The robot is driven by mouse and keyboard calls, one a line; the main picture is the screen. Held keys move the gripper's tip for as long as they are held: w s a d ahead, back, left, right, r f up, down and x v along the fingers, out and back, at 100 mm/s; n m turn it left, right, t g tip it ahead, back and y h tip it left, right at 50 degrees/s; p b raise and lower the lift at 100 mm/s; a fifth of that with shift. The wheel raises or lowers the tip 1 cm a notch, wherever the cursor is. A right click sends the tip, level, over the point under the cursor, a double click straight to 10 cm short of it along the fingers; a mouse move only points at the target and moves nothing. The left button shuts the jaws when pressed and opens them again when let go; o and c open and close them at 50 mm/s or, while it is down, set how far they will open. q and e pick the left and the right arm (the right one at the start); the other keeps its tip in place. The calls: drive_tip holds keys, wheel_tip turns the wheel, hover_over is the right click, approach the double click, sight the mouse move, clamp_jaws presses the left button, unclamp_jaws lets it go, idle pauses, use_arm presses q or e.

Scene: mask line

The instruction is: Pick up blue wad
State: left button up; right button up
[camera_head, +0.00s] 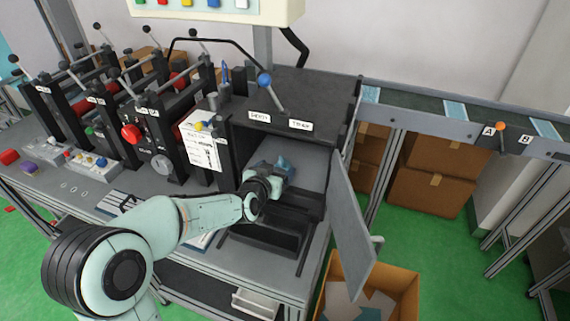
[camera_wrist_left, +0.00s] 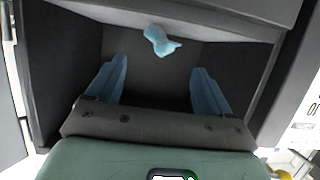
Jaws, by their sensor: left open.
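The blue wad (camera_wrist_left: 160,41) is a small crumpled light-blue piece inside the dark machine compartment. In the left wrist view it lies beyond and between the fingertips of my left gripper (camera_wrist_left: 158,80), apart from both. The gripper's two blue fingers are spread with nothing between them. In the head view my left gripper (camera_head: 284,165) reaches into the open bay of the machine (camera_head: 300,95), and its wrist hides much of the inside. I cannot make out the wad there for certain. My right gripper is not in view.
A grey door panel (camera_head: 350,215) hangs open right of the bay. An open cardboard box (camera_head: 385,275) with light scraps stands on the floor below it. A conveyor (camera_head: 425,105) runs at the right. Machine units with levers and knobs (camera_head: 132,132) line the bench left.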

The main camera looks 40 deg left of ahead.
sight(284, 161)
use_arm(q)
drive_tip(key=p+x, duration=0.1)
drive_tip(key=x, duration=0.7)
drive_tip(key=shift+w, duration=0.1)
drive_tip(key=shift+r, duration=0.1)
drive_tip(key=c, duration=1)
